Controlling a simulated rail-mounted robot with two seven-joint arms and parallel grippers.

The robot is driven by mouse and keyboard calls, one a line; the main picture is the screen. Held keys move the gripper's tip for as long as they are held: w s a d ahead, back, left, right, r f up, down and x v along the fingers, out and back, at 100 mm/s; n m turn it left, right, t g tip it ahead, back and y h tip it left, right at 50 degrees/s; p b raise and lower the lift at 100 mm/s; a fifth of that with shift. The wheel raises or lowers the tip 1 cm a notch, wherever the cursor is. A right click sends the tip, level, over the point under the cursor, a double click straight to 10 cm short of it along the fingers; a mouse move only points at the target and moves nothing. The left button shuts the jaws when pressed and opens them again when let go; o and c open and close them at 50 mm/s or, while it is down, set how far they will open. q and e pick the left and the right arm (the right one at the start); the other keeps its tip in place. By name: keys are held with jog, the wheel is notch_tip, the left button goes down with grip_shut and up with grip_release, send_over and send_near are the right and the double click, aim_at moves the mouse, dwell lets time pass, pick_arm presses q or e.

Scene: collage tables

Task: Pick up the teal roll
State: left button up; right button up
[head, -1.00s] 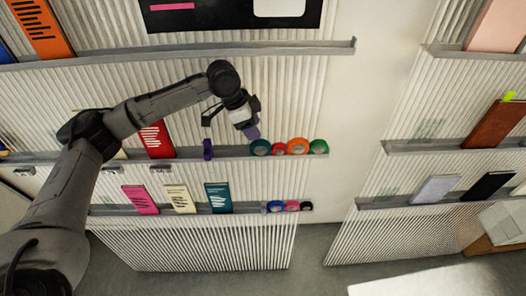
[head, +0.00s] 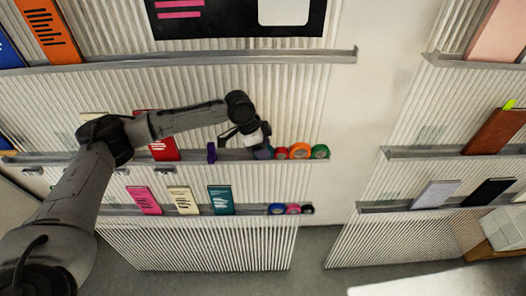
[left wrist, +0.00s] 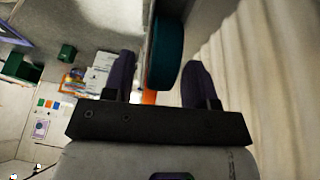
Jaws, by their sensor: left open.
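The teal roll (left wrist: 166,50) stands between the two purple fingers of my left gripper (left wrist: 160,75) in the left wrist view, seen nearly edge-on. The fingers are open, one on each side of it, with a visible gap to the finger on the right. In the head view my left gripper (head: 261,152) is down at the middle ledge, at the left end of a row of rolls, and hides most of the teal roll. My right gripper is not in view.
On the same ledge (head: 110,159), red (head: 281,153), orange (head: 300,151) and green (head: 320,152) rolls stand just to the right. A purple item (head: 211,152) stands to the left, near a red booklet (head: 163,149). Smaller rolls (head: 292,209) are on the ledge below.

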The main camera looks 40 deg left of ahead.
pick_arm(q)
jog(key=shift+c, duration=0.4)
grip_shut()
jog(key=shift+r, duration=0.15)
